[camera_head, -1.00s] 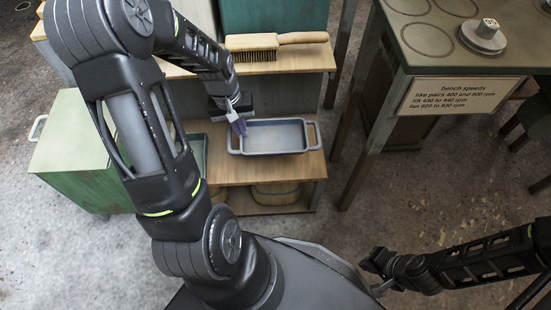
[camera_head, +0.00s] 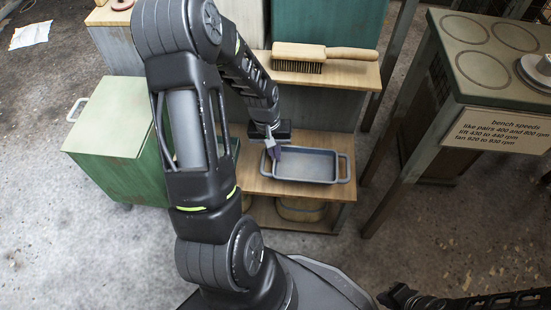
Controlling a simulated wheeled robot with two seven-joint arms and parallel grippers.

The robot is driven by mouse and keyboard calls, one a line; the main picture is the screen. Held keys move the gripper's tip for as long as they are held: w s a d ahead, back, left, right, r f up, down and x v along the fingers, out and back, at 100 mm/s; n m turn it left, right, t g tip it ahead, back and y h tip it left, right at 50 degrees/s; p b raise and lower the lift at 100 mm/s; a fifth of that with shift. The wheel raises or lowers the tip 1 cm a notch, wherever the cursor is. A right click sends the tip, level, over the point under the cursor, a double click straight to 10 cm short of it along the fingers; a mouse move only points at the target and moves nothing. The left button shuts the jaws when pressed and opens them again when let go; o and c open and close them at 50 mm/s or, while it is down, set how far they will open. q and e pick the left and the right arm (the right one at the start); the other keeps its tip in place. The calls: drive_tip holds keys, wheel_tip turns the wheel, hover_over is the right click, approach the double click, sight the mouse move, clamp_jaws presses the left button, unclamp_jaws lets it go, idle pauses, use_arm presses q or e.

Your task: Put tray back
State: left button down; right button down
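The tray (camera_head: 305,179) is a shallow grey-blue pan with a loop handle at each end. It sits on the lower wooden shelf (camera_head: 330,140) of the small cabinet unit. My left gripper (camera_head: 273,152) is at the tray's left end, over the left handle and rim. Its fingers look small and close together there, and I cannot tell whether they grip the handle. My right gripper (camera_head: 393,299) is at the bottom edge, low and away from the tray, only partly in view.
A brush (camera_head: 318,56) lies on the upper shelf above the tray. A green cabinet (camera_head: 112,120) stands left. A green bench (camera_head: 480,60) with ring marks, a pulley (camera_head: 540,70) and a speeds sign (camera_head: 495,131) stands right. Bare floor lies between.

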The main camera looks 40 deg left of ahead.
use_arm(q)
drive_tip(key=shift+f+b, duration=0.4)
drive_tip(key=shift+f, duration=1.1)
drive_tip(key=shift+f, duration=0.15)
drive_tip(key=c, duration=1.7)
unclamp_jaws()
drive_tip(key=shift+s+a+r+p, duration=0.2)
drive_tip(key=shift+r+p, duration=0.6)
drive_tip(key=shift+r, duration=1.25)
drive_tip(key=shift+s+a+r+p, duration=0.2)
drive_tip(key=shift+r+p, duration=0.65)
drive_tip(key=shift+r, duration=1.15)
drive_tip(key=shift+s+a+r+p, duration=0.2)
drive_tip(key=shift+r+p, duration=0.6)
drive_tip(key=shift+r, duration=1.25)
drive_tip(key=shift+w, duration=0.1)
